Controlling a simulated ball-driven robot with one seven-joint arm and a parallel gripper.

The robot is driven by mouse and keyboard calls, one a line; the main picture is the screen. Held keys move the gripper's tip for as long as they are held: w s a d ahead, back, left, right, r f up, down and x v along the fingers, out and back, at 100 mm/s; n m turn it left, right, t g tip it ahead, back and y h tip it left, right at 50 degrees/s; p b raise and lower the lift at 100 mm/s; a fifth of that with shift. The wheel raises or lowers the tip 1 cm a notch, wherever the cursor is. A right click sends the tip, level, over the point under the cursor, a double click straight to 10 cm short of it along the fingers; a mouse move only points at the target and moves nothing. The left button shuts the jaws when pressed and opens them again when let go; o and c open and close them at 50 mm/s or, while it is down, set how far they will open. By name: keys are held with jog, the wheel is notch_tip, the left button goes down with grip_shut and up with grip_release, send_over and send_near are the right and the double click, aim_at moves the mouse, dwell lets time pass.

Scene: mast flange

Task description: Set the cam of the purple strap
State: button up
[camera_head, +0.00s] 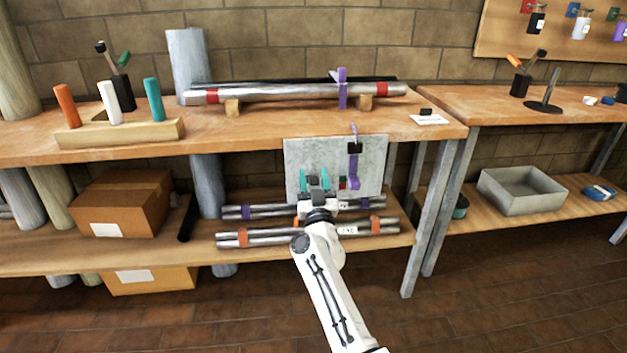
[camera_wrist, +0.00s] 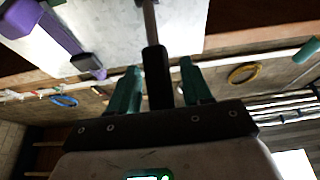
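The purple strap (camera_head: 342,90) wraps around the tube bundle on the bench. A purple length with a black buckle (camera_head: 354,148) hangs in front of the grey plate; I take the buckle to be the cam. In the wrist view, the strap (camera_wrist: 42,28) and its dark buckle (camera_wrist: 86,62) are at upper left. My gripper (camera_head: 315,181), with teal fingers, is low before the plate, left of and below the buckle. Its fingers (camera_wrist: 160,75) are spread, with a black handle on a metal rod (camera_wrist: 155,75) between them. I see no clear grip; contact is hard to tell.
The grey plate (camera_head: 300,155) hangs at the bench (camera_head: 235,128) front, close behind my gripper. Tube bundles (camera_head: 270,238) lie on the lower shelf around my gripper's height. A bench leg (camera_head: 425,230) stands to the right. The floor in front is clear.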

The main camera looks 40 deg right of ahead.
grip_shut()
dwell(0.3)
